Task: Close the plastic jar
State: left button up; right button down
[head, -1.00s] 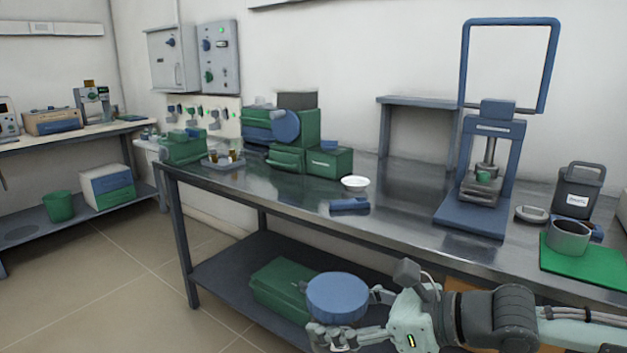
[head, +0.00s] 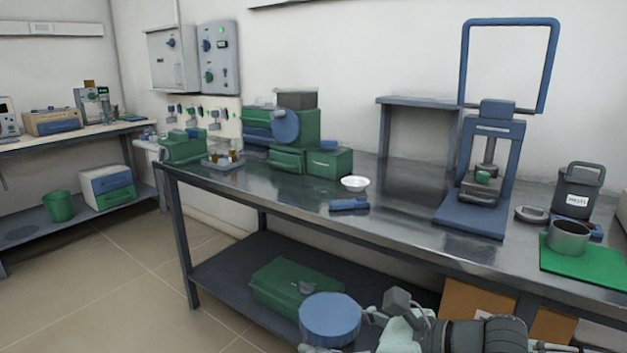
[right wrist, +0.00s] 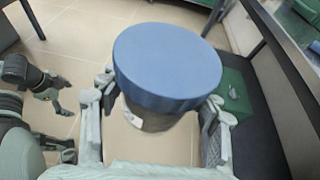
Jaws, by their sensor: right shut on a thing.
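The plastic jar (right wrist: 152,122) is in my right gripper (right wrist: 160,108), with a wide blue round lid (right wrist: 168,62) on top of it. The lid also shows low in the head view (head: 330,316). The jar's greyish body, with a small white label, shows just under the lid; the rest of it is hidden. My right gripper's fingers are shut around the jar from both sides, close under the lid's rim. Whether the lid is fully seated cannot be told. My left gripper (right wrist: 54,92) shows at the left of the right wrist view, apart from the jar; its jaw opening is unclear.
The jar is in front of the metal workbench (head: 290,200), near its lower shelf (head: 225,275), where a green box (head: 275,283) lies. On the bench stand a blue press (head: 490,170), a metal cup (head: 569,236) on a green mat, and a white dish (head: 355,183). Tiled floor is clear at left.

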aim_at(351, 351)
jog(key=f+m+t, duration=0.1)
jog(key=f+m+h, duration=0.1)
jog(key=shift+s+d+f+t, duration=0.1)
jog(key=shift+s+f+t, duration=0.3)
jog(key=d+m+h, duration=0.1)
jog(key=d+m+t+h, duration=0.1)
jog(key=d+t, duration=0.1)
jog(key=shift+w+f+m+h, duration=0.35)
jog(key=shift+f+m+h, duration=0.05)
jog(key=d+m+t+h, duration=0.2)
jog(key=d+m+h, duration=0.4)
jog(key=d, duration=0.6)
jog(key=shift+d+m+t+h, duration=0.3)
jog(key=shift+d+m+h, duration=0.1)
jog(key=shift+h, duration=0.4)
jog(key=shift+s, duration=0.1)
